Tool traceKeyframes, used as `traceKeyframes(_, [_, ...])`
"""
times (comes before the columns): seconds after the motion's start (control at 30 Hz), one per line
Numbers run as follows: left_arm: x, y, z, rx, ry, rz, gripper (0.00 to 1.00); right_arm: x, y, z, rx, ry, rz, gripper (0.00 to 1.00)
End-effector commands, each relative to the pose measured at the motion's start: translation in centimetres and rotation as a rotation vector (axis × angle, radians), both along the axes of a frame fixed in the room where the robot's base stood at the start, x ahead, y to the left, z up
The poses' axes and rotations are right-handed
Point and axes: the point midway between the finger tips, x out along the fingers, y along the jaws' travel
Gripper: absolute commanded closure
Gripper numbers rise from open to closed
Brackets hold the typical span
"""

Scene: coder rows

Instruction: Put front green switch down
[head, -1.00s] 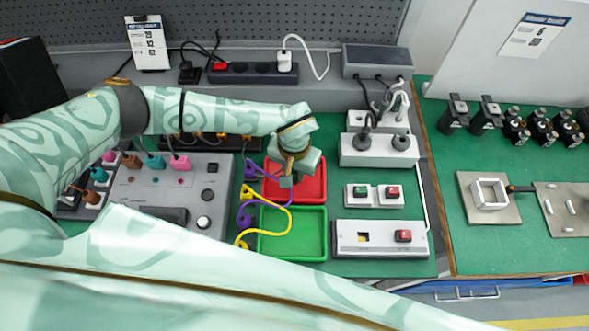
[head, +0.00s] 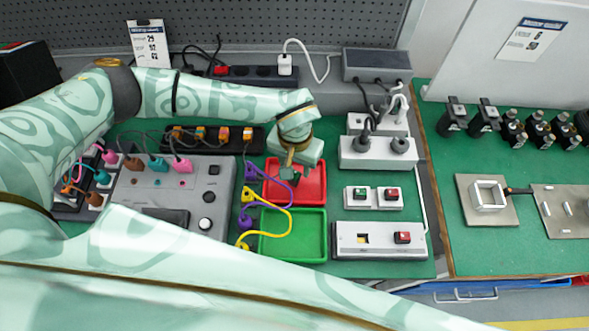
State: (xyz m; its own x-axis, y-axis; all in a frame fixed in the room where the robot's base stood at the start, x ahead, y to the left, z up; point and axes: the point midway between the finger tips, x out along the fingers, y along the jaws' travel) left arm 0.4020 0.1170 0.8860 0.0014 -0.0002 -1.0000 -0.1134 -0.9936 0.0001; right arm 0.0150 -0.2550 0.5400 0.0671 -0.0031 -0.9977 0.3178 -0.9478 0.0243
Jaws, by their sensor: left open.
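The front switch box (head: 380,252) is a white box with a red switch (head: 403,237) at its right and an open slot with a yellow inside (head: 363,238) at its left. My left gripper (head: 290,166) is open above the red tray (head: 314,190). A small dark green piece (head: 288,173), which looks like the green switch, shows at its fingertips over the tray. I cannot tell whether it lies in the tray or still touches the fingers. My right gripper is not in view.
An empty green tray (head: 300,235) stands in front of the red one. Yellow and purple cables (head: 280,208) run along the trays' left edges. A smaller box with green and red switches (head: 374,197) and socket blocks (head: 378,160) stand to the right. A grey control panel (head: 172,200) is at left.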

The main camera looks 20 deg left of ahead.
Motion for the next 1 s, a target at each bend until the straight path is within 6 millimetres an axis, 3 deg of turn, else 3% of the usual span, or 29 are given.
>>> traceKeyframes(0.1, [0.1, 0.0, 3.2, 0.001, -0.004, -0.002, 0.56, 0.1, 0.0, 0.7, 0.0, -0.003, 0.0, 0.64])
traceKeyframes(0.33, [0.0, 0.1, 6.9, 0.001, -0.001, 0.001, 0.56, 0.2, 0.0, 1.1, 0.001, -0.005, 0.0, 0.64])
traceKeyframes(1.0, [0.0, 0.0, 7.5, 0.001, 0.002, 0.001, 0.56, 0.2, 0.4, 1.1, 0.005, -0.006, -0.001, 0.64])
